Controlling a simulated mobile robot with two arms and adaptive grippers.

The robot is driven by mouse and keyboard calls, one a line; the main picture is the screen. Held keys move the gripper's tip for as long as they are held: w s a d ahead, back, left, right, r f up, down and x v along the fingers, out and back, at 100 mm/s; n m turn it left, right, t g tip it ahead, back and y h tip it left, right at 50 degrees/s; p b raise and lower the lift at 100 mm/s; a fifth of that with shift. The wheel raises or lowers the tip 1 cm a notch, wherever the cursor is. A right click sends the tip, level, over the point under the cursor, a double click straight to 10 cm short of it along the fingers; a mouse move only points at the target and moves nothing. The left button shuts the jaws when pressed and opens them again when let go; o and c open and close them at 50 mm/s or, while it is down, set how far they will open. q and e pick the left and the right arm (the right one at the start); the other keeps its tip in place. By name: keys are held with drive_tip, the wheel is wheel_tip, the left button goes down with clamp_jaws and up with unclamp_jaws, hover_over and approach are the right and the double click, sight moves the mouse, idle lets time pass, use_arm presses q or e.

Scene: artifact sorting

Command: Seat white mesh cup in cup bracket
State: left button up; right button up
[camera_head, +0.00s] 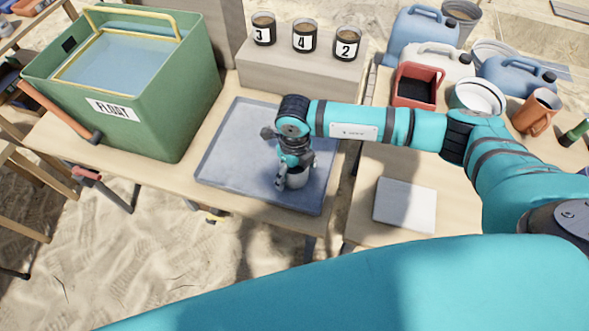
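My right gripper (293,172) points down over the grey-blue tray (222,166) in the middle of the picture. A small pale grey-white cup (298,180), which looks like the white mesh cup, is at its fingertips. One finger reaches down along the cup's left side. The other is partly hidden at the cup's upper right, so I cannot tell whether the fingers grip it. I also cannot tell whether the cup touches the tray. I cannot make out a cup bracket; the gripper and arm cover part of the tray. My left gripper is not in view.
Right are a red crate (416,85), white bowl (478,98), orange mug (537,110), jugs and a pale flat slab (405,205).

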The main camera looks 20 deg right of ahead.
drive_tip(key=c, duration=0.8)
drive_tip(key=shift+o, duration=0.2)
drive_tip(key=shift+r, duration=0.15)
drive_tip(key=shift+r, duration=0.25)
wheel_tip(320, 180, up, 3)
drive_tip(key=p, duration=0.3)
drive_tip(key=shift+r, duration=0.2)
drive_tip(key=s+a+p, duration=0.1)
drive_tip(key=s+a, duration=0.8)
drive_tip(key=a, duration=0.4)
drive_tip(key=d+r+n, duration=1.9)
drive_tip(key=n, duration=1.1)
drive_tip(key=shift+w+r, duration=0.15)
drive_tip(key=shift+w, duration=0.25)
